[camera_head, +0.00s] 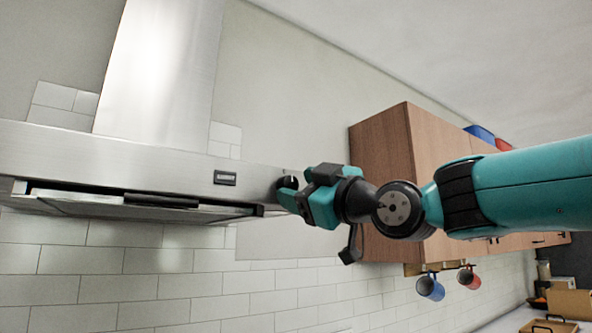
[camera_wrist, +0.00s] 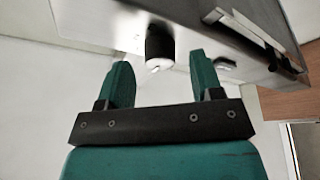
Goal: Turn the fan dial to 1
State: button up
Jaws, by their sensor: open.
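The fan dial (camera_wrist: 160,47) is a dark round knob with a pale end, on the front of the steel range hood (camera_head: 130,150). In the head view the dial (camera_head: 289,181) shows at the right end of the hood's front, partly hidden by my gripper (camera_head: 284,190). In the wrist view my gripper (camera_wrist: 160,80) is open, with its two teal fingers apart. The dial lies between the fingers' lines, a little beyond or level with the tips; I cannot tell whether they touch it. The dial's setting marks cannot be read.
A small dark panel (camera_head: 225,178) sits on the hood front left of the dial. A wooden cabinet (camera_head: 385,150) stands right of the hood, behind my arm. Blue (camera_head: 430,288) and red (camera_head: 468,278) mugs hang below it. White tiled wall lies under the hood.

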jog(key=shift+x, duration=0.85)
jog(key=c, duration=0.9)
jog(key=shift+f, duration=0.1)
jog(key=m+t+h+b, duration=0.1)
jog(key=m+b, duration=0.1)
jog(key=m, duration=0.2)
jog(key=m+t+h+b, duration=0.1)
jog(key=m+h+b, duration=0.1)
jog(key=m, duration=0.2)
jog(key=m+t+h+b, duration=0.1)
jog(key=m+t+b, duration=0.1)
jog(key=m+b, duration=0.1)
jog(key=shift+s+a+m, duration=0.15)
jog(key=shift+a+m, duration=0.05)
jog(key=shift+m, duration=0.5)
jog(key=shift+h, duration=0.4)
